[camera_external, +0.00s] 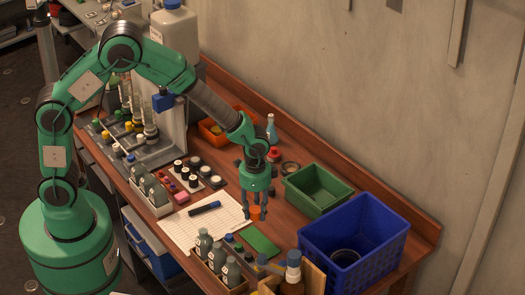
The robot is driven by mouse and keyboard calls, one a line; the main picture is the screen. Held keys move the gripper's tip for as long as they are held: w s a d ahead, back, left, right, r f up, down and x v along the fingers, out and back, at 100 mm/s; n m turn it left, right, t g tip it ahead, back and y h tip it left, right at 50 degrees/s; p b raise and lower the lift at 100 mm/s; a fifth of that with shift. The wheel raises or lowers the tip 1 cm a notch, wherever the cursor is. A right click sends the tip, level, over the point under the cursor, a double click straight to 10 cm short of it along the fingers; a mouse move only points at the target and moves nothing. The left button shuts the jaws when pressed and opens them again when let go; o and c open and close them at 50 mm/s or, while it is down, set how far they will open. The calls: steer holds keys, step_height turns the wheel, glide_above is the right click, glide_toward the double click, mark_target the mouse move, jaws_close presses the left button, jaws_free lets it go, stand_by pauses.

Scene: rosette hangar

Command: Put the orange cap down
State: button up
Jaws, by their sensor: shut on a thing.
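The orange cap (256,213) is between the fingertips of my gripper (255,216), which is shut on it. My gripper points down over the bench, at the right edge of the white sheet (180,228). The cap is low, close to the bench top; I cannot tell whether it touches the surface. The fingers hide part of the cap.
A dark marker (205,208) lies on the sheet. A green flat block (260,242) lies just in front of my gripper. A green bin (318,207) and a blue crate (398,250) stand to the right. A wooden box of bottles (243,288) is nearer the front.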

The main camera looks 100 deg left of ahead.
steer(key=shift+s+a, duration=0.7)
steer(key=shift+s, duration=0.1)
glide_above(252, 235)
steer(key=shift+f+b, duration=0.35)
steer(key=shift+f, duration=2.8)
steer(key=shift+f, duration=0.1)
steer(key=shift+f, duration=1.75)
steer(key=shift+f+b, duration=0.15)
steer(key=shift+b, duration=0.2)
steer(key=o, duration=0.7)
steer(key=shift+o, duration=0.2)
